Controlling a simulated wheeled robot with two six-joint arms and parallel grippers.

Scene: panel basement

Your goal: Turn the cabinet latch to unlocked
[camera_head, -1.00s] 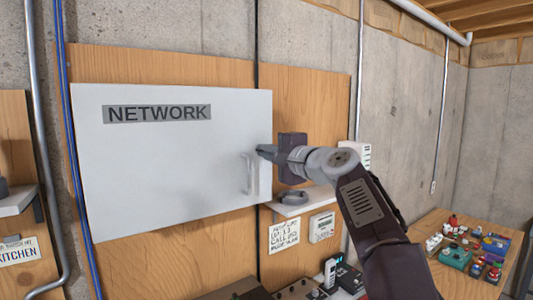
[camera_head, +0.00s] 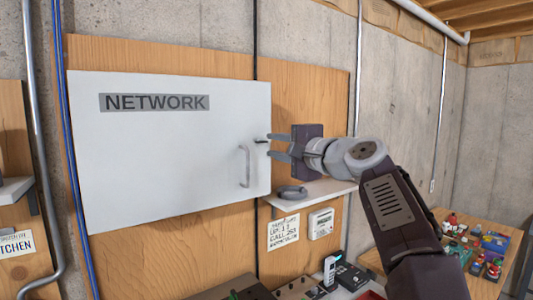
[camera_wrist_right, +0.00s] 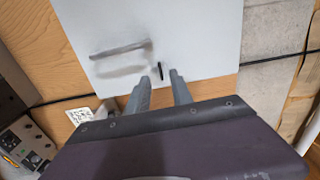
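The white cabinet (camera_head: 165,150) marked NETWORK hangs on a wood panel with its door closed. Near the door's right edge is a small dark latch (camera_head: 262,141), lying about level, across the line of the upright handle (camera_head: 245,167). In the wrist view the latch (camera_wrist_right: 160,68) is a short black bar beside the handle (camera_wrist_right: 120,50). My right gripper (camera_head: 270,147) is open, its two fingers apart and pointing at the door. In the wrist view the fingertips (camera_wrist_right: 160,76) straddle the line of the latch and seem just short of it; contact is unclear. My left gripper is not in view.
A small shelf (camera_head: 325,190) with a grey ring-shaped object (camera_head: 292,192) sits below my right gripper. A paper note (camera_head: 284,232) and a white box (camera_head: 321,223) are beneath it. Equipment (camera_head: 345,273) stands lower down. A wooden table (camera_head: 440,270) with colourful items is at right.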

